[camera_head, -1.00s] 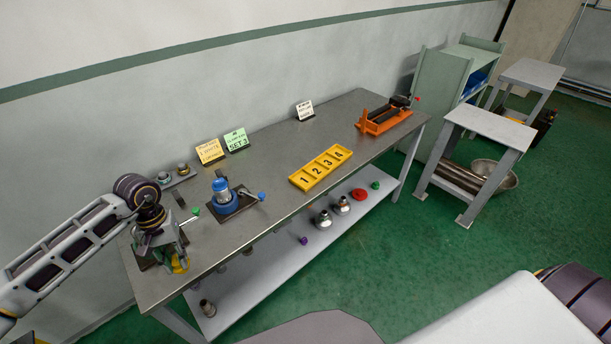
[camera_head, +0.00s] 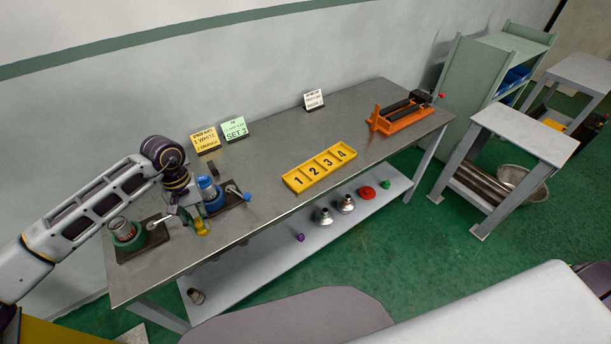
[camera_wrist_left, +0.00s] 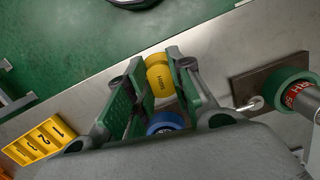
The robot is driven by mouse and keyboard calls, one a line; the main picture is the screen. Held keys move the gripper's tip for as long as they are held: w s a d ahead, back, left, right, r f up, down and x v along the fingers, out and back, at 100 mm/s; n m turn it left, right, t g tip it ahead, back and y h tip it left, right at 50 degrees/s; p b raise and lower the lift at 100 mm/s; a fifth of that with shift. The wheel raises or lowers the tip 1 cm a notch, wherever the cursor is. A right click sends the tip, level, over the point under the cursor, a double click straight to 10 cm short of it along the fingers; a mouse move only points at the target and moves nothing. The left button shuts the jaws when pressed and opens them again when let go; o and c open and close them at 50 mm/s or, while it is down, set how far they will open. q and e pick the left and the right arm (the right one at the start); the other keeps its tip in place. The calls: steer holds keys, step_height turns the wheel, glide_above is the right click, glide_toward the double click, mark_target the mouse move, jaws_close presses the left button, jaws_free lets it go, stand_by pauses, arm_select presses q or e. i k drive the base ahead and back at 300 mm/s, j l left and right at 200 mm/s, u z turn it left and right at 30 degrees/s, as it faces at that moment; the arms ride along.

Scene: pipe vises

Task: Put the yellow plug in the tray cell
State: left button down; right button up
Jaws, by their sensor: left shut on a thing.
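The yellow plug (camera_head: 201,226) is held in my left gripper (camera_head: 193,220), above the front edge of the bench. In the left wrist view the yellow plug (camera_wrist_left: 159,75) sits between the two green-padded fingers of my left gripper (camera_wrist_left: 152,84), which are shut on it. The yellow tray (camera_head: 320,167) has several numbered cells and lies on the bench to the right of the gripper. It also shows in the left wrist view at the lower left (camera_wrist_left: 38,142). My right gripper is in neither view.
A vise with a blue ring (camera_head: 212,198) stands close behind the left gripper. A vise with a green ring (camera_head: 126,232) stands to its left. Sign cards (camera_head: 234,130) stand along the back. An orange pipe vise (camera_head: 400,118) is at the far right. Bench between vises and tray is clear.

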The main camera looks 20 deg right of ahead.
mark_target(298, 181)
steer(key=i+l, duration=0.1)
steer(key=l, duration=0.25)
steer(key=i+l, duration=0.15)
steer(key=l, duration=0.2)
steer(key=i+l, duration=0.1)
steer(key=l, duration=0.25)
steer(key=i+l+u, duration=0.1)
steer(key=l, duration=0.2)
steer(key=i+l, duration=0.1)
steer(key=l, duration=0.25)
